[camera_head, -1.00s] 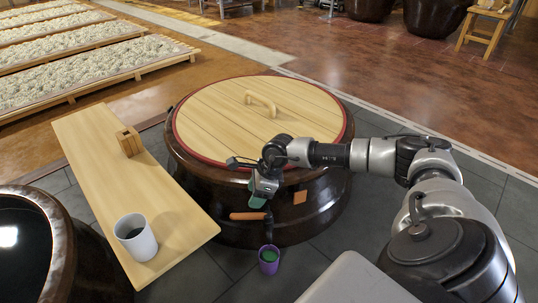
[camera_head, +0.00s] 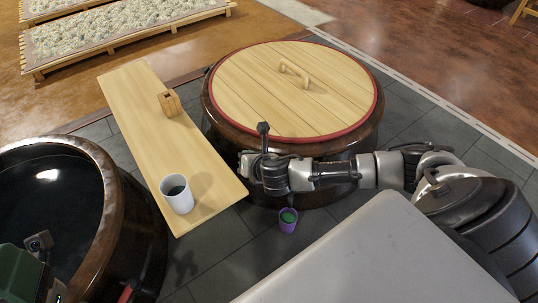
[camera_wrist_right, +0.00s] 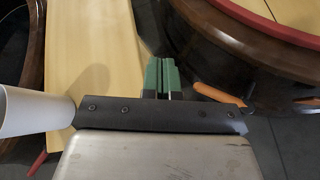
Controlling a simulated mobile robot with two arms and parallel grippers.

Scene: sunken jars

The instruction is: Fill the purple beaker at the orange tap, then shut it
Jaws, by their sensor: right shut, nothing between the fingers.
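The purple beaker (camera_head: 288,220) stands upright on the dark tiled floor, in front of the lidded brown jar, with green showing inside it. In the head view my right arm covers the tap on that jar. In the right wrist view the orange handle (camera_wrist_right: 215,92) shows beside the jar's wall, to the right of my right gripper (camera_wrist_right: 162,62). The gripper's green fingers are shut, empty and apart from the handle. I cannot tell whether the tap runs.
A pale plank (camera_head: 145,110) bears a wooden block (camera_head: 169,104) and a white cup (camera_head: 177,195); the cup is close to my right gripper in the wrist view (camera_wrist_right: 30,112). An open jar (camera_head: 120,210) of dark liquid is at left. A cut-off green object (camera_head: 18,275) shows there.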

